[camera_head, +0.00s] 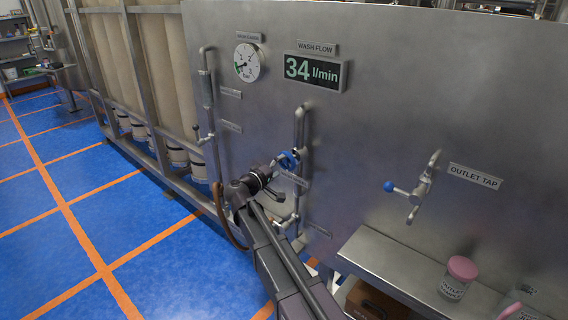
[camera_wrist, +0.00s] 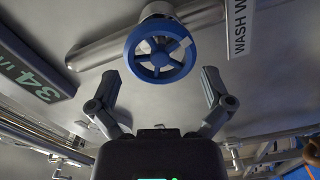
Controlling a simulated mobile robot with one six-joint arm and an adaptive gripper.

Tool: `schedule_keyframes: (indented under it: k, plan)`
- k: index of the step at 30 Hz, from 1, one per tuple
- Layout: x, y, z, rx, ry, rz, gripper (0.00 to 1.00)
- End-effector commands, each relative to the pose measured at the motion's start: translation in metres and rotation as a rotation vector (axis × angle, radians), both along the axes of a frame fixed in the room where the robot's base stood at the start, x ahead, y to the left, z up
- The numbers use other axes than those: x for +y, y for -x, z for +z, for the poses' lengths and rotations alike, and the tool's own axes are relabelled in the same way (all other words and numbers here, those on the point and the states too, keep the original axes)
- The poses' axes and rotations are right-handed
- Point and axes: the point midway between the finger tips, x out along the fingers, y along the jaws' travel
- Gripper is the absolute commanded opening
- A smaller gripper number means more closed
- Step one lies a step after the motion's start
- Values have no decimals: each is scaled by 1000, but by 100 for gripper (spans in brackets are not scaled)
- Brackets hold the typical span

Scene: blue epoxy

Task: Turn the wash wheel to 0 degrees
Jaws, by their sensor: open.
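The wash wheel is a small blue handwheel with spokes (camera_wrist: 160,50), on a steel pipe in front of the metal panel. It also shows in the head view (camera_head: 288,160), partly hidden by my gripper. My gripper (camera_wrist: 159,88) is open, its two fingers apart just short of the wheel, one to each side in the wrist view. In the head view my gripper (camera_head: 274,169) is close to the wheel; I cannot tell whether it touches. The flow display (camera_head: 314,70) reads 34 l/min under a WASH FLOW label. I cannot read the wheel's angle.
A round gauge (camera_head: 246,62) is left of the display. An outlet tap with a blue knob (camera_head: 408,188) is on the right of the panel. Below it a steel shelf (camera_head: 385,258) holds a pink-lidded jar (camera_head: 458,277). Blue floor is open at left.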

Motion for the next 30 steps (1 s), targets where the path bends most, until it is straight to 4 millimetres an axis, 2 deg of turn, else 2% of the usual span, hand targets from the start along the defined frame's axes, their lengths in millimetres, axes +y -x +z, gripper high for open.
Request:
schedule_keyframes:
  k: [18, 29, 30]
  plan:
    - [-13, -17, 0, -1, -2, -1, 100]
    - [-14, -18, 0, -1, -2, 0, 100]
    - [-14, -18, 0, -1, -2, 0, 88]
